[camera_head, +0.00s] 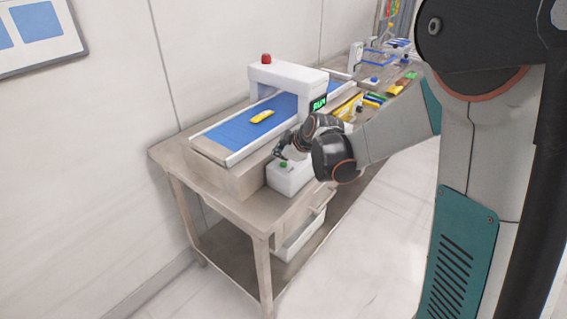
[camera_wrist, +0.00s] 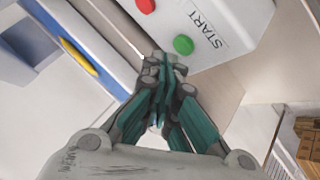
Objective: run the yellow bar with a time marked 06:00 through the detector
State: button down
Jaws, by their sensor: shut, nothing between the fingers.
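A yellow bar (camera_head: 262,116) lies on the blue conveyor belt (camera_head: 232,132) of the detector, on the near side of its white arch (camera_head: 286,77). The bar also shows in the wrist view (camera_wrist: 80,57), lying on the belt. Any time marking on it is too small to read. A green display on the arch reads RUN. My gripper (camera_head: 281,150) is shut and empty above the white control box (camera_head: 287,178). In the wrist view my fingertips (camera_wrist: 160,62) are close beside the green START button (camera_wrist: 183,44); I cannot tell whether they touch the box. A red button (camera_wrist: 145,6) sits beside it.
A red lamp (camera_head: 266,59) tops the arch. Several coloured bars (camera_head: 372,98) lie on the table behind the detector, with a blue-edged tray (camera_head: 378,58) farther back. A white bin (camera_head: 298,238) stands under the tabletop. The floor at the right is clear.

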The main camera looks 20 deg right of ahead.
aim_at(281, 165)
jog(key=shift+r, duration=0.1)
jog(key=shift+r+p, duration=1.8)
jog(key=shift+r, duration=0.7)
jog(key=s+r+m+g+h, duration=0.1)
jog(key=s+r+m, duration=0.25)
jog(key=s, duration=0.55)
jog(key=s+r+m, duration=0.3)
jog(key=s+r, duration=0.1)
jog(key=s, duration=0.5)
jog(key=s+f+m+h, duration=0.1)
jog(key=s+m, duration=0.5)
jog(key=s, duration=0.9)
jog(key=shift+s+d+g+h, duration=0.15)
jog(key=shift+d+g+h, duration=0.25)
jog(key=shift+d+f, duration=0.1)
